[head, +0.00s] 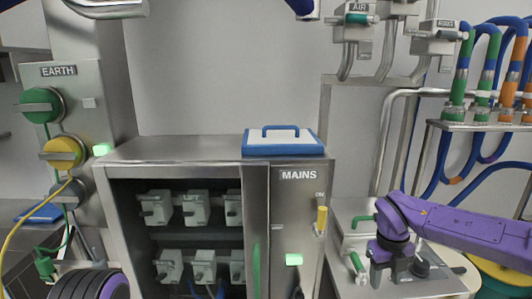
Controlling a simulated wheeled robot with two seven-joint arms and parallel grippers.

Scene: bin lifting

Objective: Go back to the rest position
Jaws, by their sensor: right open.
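My right gripper (390,270) hangs at the end of the purple arm that comes in from the right. It points down over the grey unit at the lower right, its two grey fingers apart with nothing seen between them. I cannot tell whether the fingertips touch the surface below. My left gripper is not in view; a black and purple rounded part shows at the bottom left edge, with no fingers on it.
A metal cabinet (200,150) marked MAINS stands in the middle, its left bay open. A white tray with blue rim and handle (284,149) sits on top. A grey unit with green handles (350,240) stands at right. Hoses (490,80) hang upper right; a panel marked EARTH (85,100) stands left.

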